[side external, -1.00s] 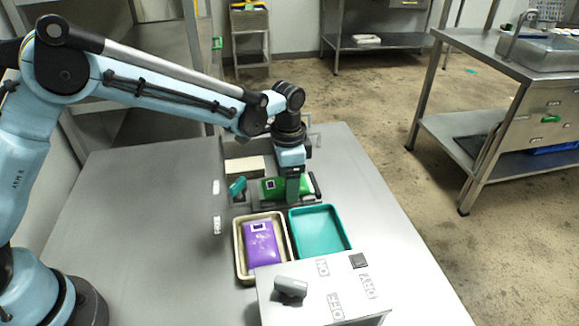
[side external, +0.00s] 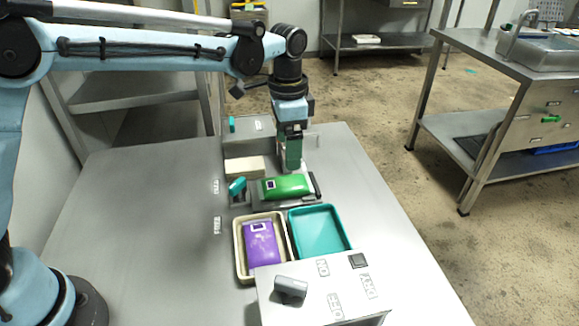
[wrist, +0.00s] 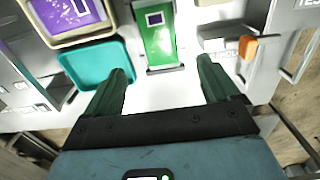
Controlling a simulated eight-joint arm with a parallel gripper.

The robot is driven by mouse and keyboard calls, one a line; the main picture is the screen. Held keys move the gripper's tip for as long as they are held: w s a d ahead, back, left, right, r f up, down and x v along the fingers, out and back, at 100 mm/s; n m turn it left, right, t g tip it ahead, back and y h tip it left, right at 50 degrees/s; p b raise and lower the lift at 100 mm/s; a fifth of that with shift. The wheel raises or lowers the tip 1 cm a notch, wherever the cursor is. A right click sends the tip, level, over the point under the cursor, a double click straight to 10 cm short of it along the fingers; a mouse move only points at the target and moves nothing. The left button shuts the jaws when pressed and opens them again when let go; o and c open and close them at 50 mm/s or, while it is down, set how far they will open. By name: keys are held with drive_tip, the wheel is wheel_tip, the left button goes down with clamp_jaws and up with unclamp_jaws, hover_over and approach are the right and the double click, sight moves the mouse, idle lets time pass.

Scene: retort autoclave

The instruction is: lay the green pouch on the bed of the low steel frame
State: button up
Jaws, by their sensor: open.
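The green pouch (side external: 287,186) lies flat on the bed of the low steel frame (side external: 298,203) in the side external view, with its printed label facing up. In the wrist view the green pouch (wrist: 158,42) shows whole-width, ahead of and between my fingers. My gripper (side external: 291,166) hangs above the pouch, pointing down and apart from it. In the wrist view my gripper (wrist: 163,66) has its two green fingers spread, with nothing between them. Part of the frame's bed is hidden under the pouch.
A beige tray (side external: 238,249) with a purple pouch (side external: 261,243) and an empty teal tray (side external: 320,229) stand in front of the frame. A control box (side external: 310,290) with a lever is nearer the camera. A pale block (side external: 244,167) sits behind. The table's left side is clear.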

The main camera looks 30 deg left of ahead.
drive_tip(key=s+a+r+n+t, duration=0.3)
drive_tip(key=s+a+r+n, duration=0.1)
drive_tip(key=s+a+r, duration=0.35)
drive_tip(key=s+a+f+n+t, duration=0.4)
drive_tip(key=s+a+f+n, duration=0.1)
drive_tip(key=s, duration=0.5)
drive_tip(key=shift+s+a, duration=0.2)
